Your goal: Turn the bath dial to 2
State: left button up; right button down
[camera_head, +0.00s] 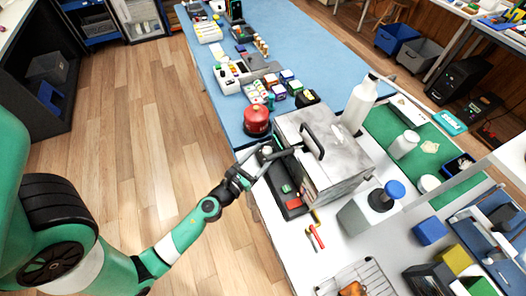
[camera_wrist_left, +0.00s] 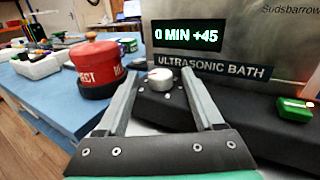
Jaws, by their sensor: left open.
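The ultrasonic bath (camera_head: 338,172) is a grey metal box with a top handle and a dark control ledge. In the left wrist view its front (camera_wrist_left: 225,40) carries a lit display (camera_wrist_left: 188,36) reading "0 MIN +45" above the label "ULTRASONIC BATH". The round, pale bath dial (camera_wrist_left: 160,78) sits on the ledge below the display. My left gripper (camera_head: 272,155) is open at this ledge. In the left wrist view its fingertips (camera_wrist_left: 158,74) stand either side of the dial, with gaps visible. I cannot tell the dial's setting. My right gripper is not in view.
A red canister (camera_head: 257,120) stands left of the bath; it also shows in the left wrist view (camera_wrist_left: 97,64). A green button block (camera_wrist_left: 295,110) sits on the ledge to the right. A white bottle (camera_head: 360,102) and a blue-capped container (camera_head: 370,210) stand beside the bath.

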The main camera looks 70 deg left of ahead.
pick_arm(q)
jog(key=shift+w, duration=0.1)
grip_shut()
dwell(0.3)
jog(key=shift+a+h, duration=0.2)
jog(key=shift+h, duration=0.1)
